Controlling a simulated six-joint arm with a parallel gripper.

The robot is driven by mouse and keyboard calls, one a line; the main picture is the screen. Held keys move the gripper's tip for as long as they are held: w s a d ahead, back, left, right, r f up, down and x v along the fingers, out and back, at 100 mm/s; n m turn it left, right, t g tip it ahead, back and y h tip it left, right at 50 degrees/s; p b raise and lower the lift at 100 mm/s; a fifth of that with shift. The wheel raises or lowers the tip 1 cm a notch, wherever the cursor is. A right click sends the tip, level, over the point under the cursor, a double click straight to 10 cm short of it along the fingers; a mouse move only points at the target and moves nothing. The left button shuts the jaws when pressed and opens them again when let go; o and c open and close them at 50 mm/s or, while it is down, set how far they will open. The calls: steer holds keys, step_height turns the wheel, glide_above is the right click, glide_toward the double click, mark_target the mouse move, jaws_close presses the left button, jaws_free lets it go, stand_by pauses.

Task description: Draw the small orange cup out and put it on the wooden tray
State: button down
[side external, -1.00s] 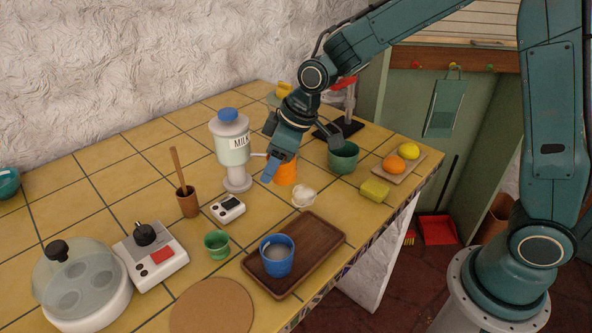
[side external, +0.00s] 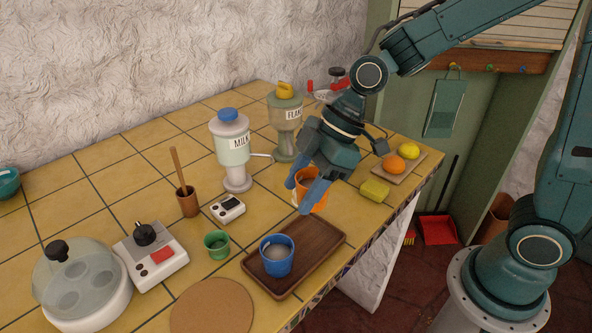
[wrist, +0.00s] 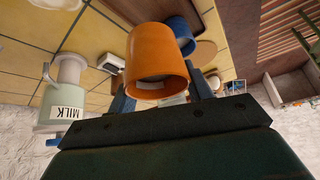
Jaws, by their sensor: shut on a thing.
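The small orange cup (side external: 308,173) is held between the two blue fingers of my gripper (side external: 297,199). In the wrist view the cup (wrist: 158,52) fills the space between the fingers. It appears raised above the counter, behind the wooden tray (side external: 315,240) in the side view, and looks tilted. The tray lies near the counter's front edge. A blue cup (side external: 277,257) with pale contents stands on its left part. The tray's right part is bare.
The milk dispenser (side external: 233,155) and flake dispenser (side external: 285,125) stand behind to the left. A yellow sponge (side external: 375,191) and a fruit board (side external: 408,171) lie to the right. A green cup (side external: 217,244) and a timer (side external: 228,209) are left of the tray.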

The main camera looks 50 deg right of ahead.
steer(key=shift+f, duration=0.2)
steer(key=shift+f, duration=3.8)
steer(key=shift+f, duration=0.95)
steer(key=c, duration=0.6)
jaws_free()
steer(key=shift+o, duration=0.2)
steer(key=shift+r, duration=0.15)
steer(key=shift+r, duration=3.35)
